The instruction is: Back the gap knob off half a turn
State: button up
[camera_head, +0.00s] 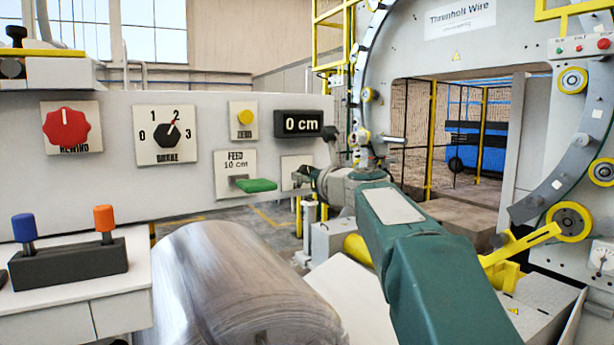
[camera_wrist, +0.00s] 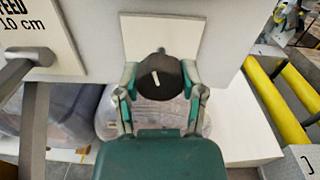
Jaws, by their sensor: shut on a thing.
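A round black knob (camera_wrist: 153,88) with a short white pointer line sits on a shaft in front of a pale plate (camera_wrist: 160,30) in the wrist view. The pointer is close to upright, tilted slightly. My gripper (camera_wrist: 160,78) is shut on the knob, with one finger on its left side and one on its right. In the head view my gripper (camera_head: 302,178) is at the right end of the panel, in front of the same pale plate (camera_head: 291,162). The knob cannot be made out there. Any label on the plate is not readable.
The FEED 10 cm plate (camera_head: 232,162) with its green lever (camera_head: 257,185) is just left of my gripper. The display (camera_head: 299,123) reads 0 cm. The brake dial (camera_head: 166,136) points near 2. Yellow rollers (camera_wrist: 272,100) are at the right.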

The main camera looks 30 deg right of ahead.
jog(key=n, duration=0.4)
jog(key=shift+n, duration=0.3)
jog(key=n, duration=0.9)
jog(key=shift+n+h, duration=0.3)
jog(key=n, duration=0.4)
jog(key=shift+f, duration=0.15)
jog(key=n, duration=0.6)
jog(key=shift+f+n, duration=0.1)
jog(key=shift+n, duration=0.2)
jog(key=n, duration=0.6)
jog(key=shift+n+h, duration=0.3)
